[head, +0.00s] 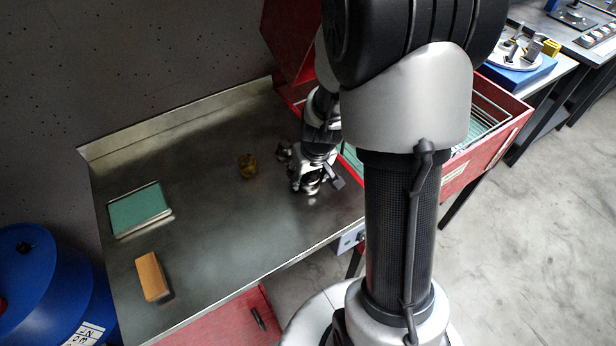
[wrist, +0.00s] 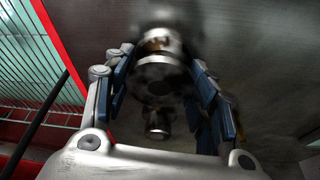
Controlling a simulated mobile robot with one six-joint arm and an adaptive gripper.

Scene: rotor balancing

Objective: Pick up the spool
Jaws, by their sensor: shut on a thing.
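The spool (wrist: 158,75) is a shiny metal part with round steps of different widths, seen between my fingers in the wrist view. Its far end is blurred. My gripper (wrist: 163,64) is shut on it, with blue-padded fingers on both sides. In the head view my gripper (head: 313,184) is low at the right part of the metal table, beside the red box. A little shiny metal shows under it there, but the spool is mostly hidden by the fingers. I cannot tell whether the spool touches the table.
A small dark metal piece (head: 283,153) lies close to the gripper. A teal pad (head: 138,209) and a wooden block (head: 152,277) lie farther left. The red box (head: 480,158) is at right.

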